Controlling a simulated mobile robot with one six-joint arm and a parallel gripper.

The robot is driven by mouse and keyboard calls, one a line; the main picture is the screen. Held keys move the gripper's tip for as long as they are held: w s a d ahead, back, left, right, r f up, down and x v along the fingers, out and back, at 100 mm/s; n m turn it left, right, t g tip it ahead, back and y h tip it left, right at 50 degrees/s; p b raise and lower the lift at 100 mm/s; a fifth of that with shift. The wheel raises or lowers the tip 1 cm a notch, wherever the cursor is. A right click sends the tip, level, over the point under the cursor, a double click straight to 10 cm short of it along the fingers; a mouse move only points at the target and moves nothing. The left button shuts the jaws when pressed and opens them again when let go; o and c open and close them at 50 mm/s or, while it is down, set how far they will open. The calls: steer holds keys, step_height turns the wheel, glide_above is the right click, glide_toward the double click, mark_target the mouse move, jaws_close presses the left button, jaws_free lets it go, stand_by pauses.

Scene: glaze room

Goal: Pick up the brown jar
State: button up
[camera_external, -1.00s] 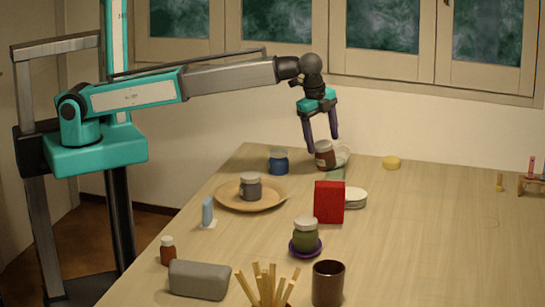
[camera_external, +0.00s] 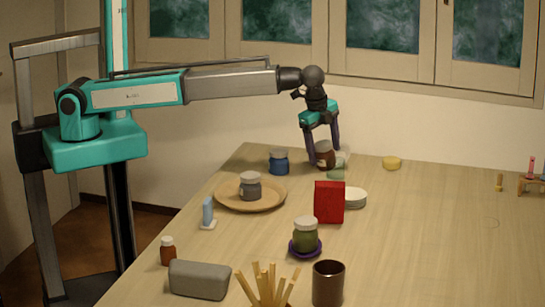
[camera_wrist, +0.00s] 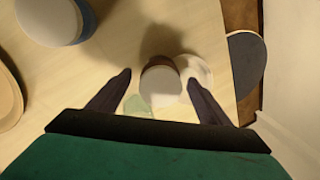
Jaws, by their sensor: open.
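The brown jar (camera_external: 325,157) with a pale lid stands near the far edge of the table. In the wrist view the brown jar (camera_wrist: 160,77) shows its light lid between my two fingers. My gripper (camera_external: 324,162) is open, with its fingertips down at the jar's sides in the external view. The gripper (camera_wrist: 160,80) has a finger on either side of the jar in the wrist view. I cannot tell whether either finger touches it.
A clear glass vessel (camera_wrist: 194,70) stands close beside the jar. A pale green item (camera_external: 336,174) lies just in front. A blue jar (camera_external: 279,161) stands to the left, and a red box (camera_external: 329,202) and white-lidded tin (camera_external: 354,198) stand nearer the camera.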

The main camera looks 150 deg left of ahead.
steer(key=c, duration=1.5)
steer(key=shift+o, duration=0.2)
steer(key=shift+r, duration=0.1)
steer(key=shift+a+r+b+v, duration=0.1)
steer(key=shift+a+b+v, duration=0.35)
steer(key=shift+v, duration=1.15)
steer(key=shift+a+r+b+v, duration=0.1)
steer(key=shift+a+b+v, duration=0.35)
steer(key=shift+v, duration=1.15)
steer(key=shift+a+r+b+v, duration=0.15)
steer(key=shift+b+v, duration=0.5)
steer(key=shift+v, duration=0.95)
steer(key=shift+s+a, duration=0.1)
